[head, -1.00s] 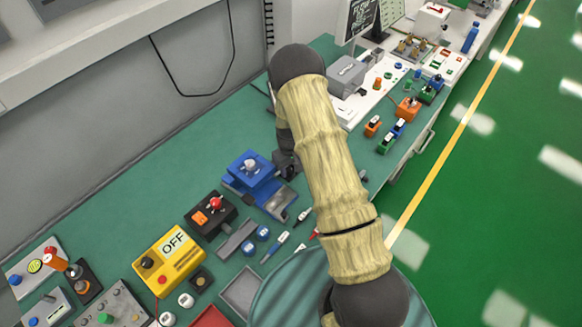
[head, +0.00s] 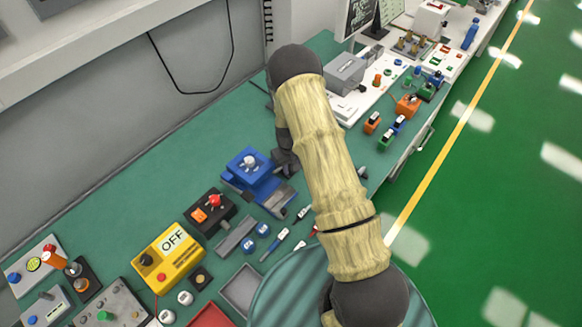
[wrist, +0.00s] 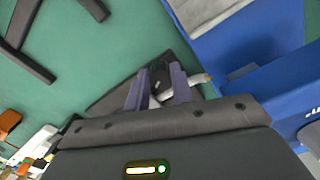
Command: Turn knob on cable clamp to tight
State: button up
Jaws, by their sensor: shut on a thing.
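A blue device (head: 252,176) with a pale round knob on top sits on the green bench, left of my arm in the head view. Its blue body (wrist: 255,100) fills the right of the wrist view. My gripper (wrist: 159,88) has its two purple-grey fingers close together beside this blue body, shut on a small dark-and-white piece (wrist: 158,75). A white strip with a tan tip (wrist: 192,82) sticks out to the right of the fingers. I cannot tell for sure whether the held piece is the clamp's knob. In the head view my arm hides most of the gripper.
A black box with a red knob (head: 211,210) and a yellow OFF box (head: 168,252) stand to the left. Small blue discs and pens lie in front. Orange, blue and green connectors (head: 397,126) lie near the bench's right edge. The wall is behind.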

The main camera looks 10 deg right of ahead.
dwell(0.3)
jog(key=o, duration=1)
notch_tip(320, 180, up, 17)
jog(key=b, duration=0.4)
jog(key=shift+a+r, duration=0.2)
jog(key=shift+a, duration=0.1)
